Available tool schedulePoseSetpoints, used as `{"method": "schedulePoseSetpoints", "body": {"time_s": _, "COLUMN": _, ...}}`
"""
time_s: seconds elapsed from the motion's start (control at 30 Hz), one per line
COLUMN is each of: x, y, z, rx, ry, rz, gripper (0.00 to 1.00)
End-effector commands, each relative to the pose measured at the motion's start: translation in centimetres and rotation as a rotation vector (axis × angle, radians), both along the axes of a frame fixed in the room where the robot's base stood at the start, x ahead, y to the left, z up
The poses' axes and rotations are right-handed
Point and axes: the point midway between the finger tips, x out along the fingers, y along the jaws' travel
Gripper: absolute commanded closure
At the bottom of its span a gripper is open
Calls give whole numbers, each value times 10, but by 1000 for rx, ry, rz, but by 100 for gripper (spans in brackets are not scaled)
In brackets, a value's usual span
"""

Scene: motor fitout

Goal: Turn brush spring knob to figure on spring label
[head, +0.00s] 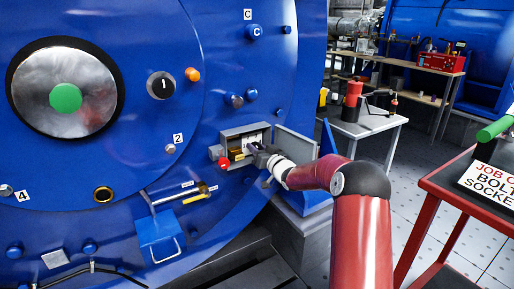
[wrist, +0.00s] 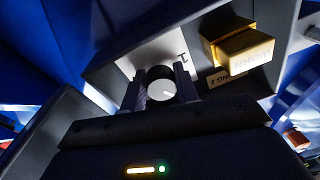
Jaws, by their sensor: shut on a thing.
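A small round knob (wrist: 161,86) with a dark rim and a pale face shows in the wrist view, with a short line on its face. My gripper (wrist: 160,90) has one finger on each side of the knob and is shut on it. A pale plate (wrist: 180,62) behind the knob carries a dark mark, partly hidden by the knob and fingers. I cannot tell which figure the knob points to or read a spring label. In the head view my gripper (head: 259,153) reaches into the open grey box (head: 229,133) on the blue motor, where it hides the knob.
A brass block (wrist: 238,48) with lettering sits right of the knob, above a tan tag (wrist: 219,77). The box's open door (head: 294,146) stands close to my wrist. A red button (head: 223,163) is at the box's lower left. A red cart (head: 450,195) stands at right.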

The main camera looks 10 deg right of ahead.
Motion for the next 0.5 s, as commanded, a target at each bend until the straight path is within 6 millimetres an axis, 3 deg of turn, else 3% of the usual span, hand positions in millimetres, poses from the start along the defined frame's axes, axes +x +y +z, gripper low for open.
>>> {"method": "schedulePoseSetpoints", "body": {"time_s": 0.5, "x": 0, "y": 2, "z": -2, "rx": 34, "ry": 14, "rz": 3, "gripper": 92}}
